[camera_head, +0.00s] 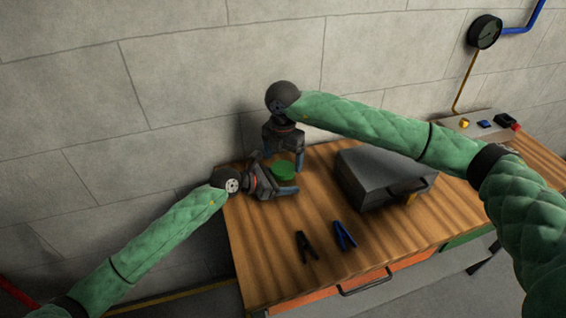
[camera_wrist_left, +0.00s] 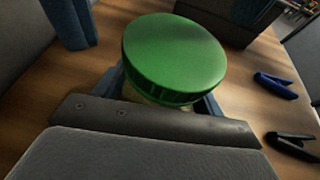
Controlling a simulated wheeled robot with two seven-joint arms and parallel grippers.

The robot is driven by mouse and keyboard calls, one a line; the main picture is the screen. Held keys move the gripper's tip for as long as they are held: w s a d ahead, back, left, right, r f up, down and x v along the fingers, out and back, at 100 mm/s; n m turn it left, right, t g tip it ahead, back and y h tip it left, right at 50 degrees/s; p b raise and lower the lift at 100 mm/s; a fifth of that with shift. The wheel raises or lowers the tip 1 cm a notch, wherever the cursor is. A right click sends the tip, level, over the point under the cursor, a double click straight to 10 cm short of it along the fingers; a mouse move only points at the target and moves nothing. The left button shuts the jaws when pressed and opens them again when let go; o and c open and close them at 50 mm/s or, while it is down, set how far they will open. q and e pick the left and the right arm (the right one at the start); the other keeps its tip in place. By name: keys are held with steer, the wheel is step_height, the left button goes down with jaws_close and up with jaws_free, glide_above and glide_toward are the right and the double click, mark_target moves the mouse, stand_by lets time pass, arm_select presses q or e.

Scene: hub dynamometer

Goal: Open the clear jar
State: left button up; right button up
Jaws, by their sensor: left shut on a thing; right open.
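The clear jar with its green lid (camera_head: 284,171) stands on the wooden bench near the wall. In the left wrist view the round green lid (camera_wrist_left: 174,52) sits on top of the jar, and only a little of the jar body (camera_wrist_left: 150,97) shows below it. My left gripper (camera_head: 282,182) comes in from the left, shut on the jar below the lid. My right gripper (camera_head: 284,158) points down above and behind the jar, open, with its blue-tipped fingers apart. It does not visibly hold the lid. Most of the jar body is hidden by my left gripper.
A grey metal box (camera_head: 374,178) with a handle stands right of the jar. A black clamp (camera_head: 306,246) and a blue clamp (camera_head: 344,236) lie on the bench (camera_head: 270,270) in front. A gauge (camera_head: 485,32) is on the wall. The bench's front left is clear.

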step_height(320, 180, up, 2)
arm_select(q)
steer(key=o, duration=1.9)
steer(key=shift+o, duration=0.2)
steer(key=shift+a, duration=0.1)
